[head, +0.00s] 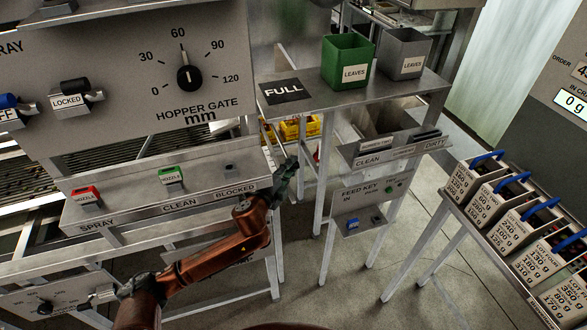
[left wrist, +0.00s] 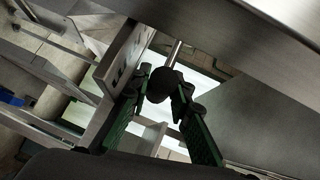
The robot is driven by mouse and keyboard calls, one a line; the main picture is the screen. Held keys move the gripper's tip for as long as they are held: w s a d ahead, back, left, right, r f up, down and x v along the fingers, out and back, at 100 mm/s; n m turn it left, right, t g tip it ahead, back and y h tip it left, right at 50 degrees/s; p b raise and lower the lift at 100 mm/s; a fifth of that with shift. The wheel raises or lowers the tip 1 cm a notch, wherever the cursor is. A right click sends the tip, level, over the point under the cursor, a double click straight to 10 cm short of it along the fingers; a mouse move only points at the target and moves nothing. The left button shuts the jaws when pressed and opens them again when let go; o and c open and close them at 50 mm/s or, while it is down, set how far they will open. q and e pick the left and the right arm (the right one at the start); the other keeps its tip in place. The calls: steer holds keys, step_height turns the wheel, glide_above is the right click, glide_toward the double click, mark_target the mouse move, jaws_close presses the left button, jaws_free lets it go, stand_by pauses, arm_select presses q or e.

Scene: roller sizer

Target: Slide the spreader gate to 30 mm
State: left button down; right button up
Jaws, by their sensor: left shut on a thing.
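My left gripper (head: 289,165) is at the right end of the lower steel ledge, beside the word BLOCKED, with its fingers pointing up. In the left wrist view my left gripper (left wrist: 163,80) has its green fingers shut on a dark round knob (left wrist: 158,88). The knob sits on the end of a thin bright metal rod (left wrist: 175,52). In the head view the gripper hides the knob. No spreader gate label or 30 mm mark for it can be read. My right gripper is not in view.
Above is the hopper gate dial (head: 189,78). The ledge (head: 115,213) holds a red nozzle block (head: 86,195) and a green one (head: 171,175). A shelf (head: 421,91) with leaves bins stands right. A lettered metal plate (left wrist: 120,62) is close left of the fingers.

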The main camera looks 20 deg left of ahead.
arm_select(q)
steer(key=shift+w+a, duration=0.5)
steer(key=shift+w, duration=0.2)
steer(key=c, duration=1.8)
jaws_free()
steer(key=shift+s, duration=0.1)
steer(key=shift+o, duration=0.3)
steer(key=v, duration=1.2)
steer(key=shift+f, duration=0.15)
